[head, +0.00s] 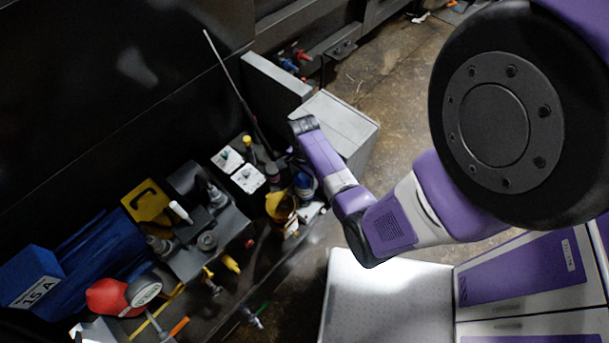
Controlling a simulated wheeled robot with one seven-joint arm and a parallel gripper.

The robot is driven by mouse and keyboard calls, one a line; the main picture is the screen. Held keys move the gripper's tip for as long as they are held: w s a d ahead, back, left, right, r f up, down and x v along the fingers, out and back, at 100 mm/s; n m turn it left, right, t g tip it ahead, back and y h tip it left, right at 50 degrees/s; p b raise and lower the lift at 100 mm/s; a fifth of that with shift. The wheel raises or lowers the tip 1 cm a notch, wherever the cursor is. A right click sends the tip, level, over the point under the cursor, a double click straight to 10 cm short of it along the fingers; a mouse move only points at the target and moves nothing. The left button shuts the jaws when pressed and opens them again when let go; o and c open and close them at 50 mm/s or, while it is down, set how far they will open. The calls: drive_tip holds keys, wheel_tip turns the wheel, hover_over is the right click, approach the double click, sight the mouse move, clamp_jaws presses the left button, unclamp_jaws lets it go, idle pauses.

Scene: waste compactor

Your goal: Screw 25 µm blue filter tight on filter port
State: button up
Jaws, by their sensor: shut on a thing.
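My gripper (297,168) points down at the far right end of the cluttered bench, partly hidden by my wrist. It is shut on a small blue part, which looks like the blue filter (304,182). The filter's size marking cannot be read. A pale part shows just under it, beside a yellow cup-shaped part (281,207). I cannot make out the filter port, nor whether the filter's thread is seated in it.
Left of my gripper stand two white-topped boxes (248,177), a grey block with fittings (212,245) and a yellow case (147,201). A red-and-white round part (137,293) and a blue box marked 15 A (33,281) lie further left. A grey cabinet (345,122) stands behind.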

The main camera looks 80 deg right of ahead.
drive_tip(key=shift+f+b, duration=1.7)
drive_tip(key=shift+f, duration=0.8)
drive_tip(key=n, duration=0.4)
drive_tip(key=shift+r, duration=0.2)
drive_tip(key=shift+n, duration=0.5)
drive_tip(key=shift+n, duration=1.2)
drive_tip(key=shift+s+n, duration=0.1)
drive_tip(key=shift+n, duration=1.3)
drive_tip(key=shift+n, duration=0.3)
drive_tip(key=shift+n, duration=2.3)
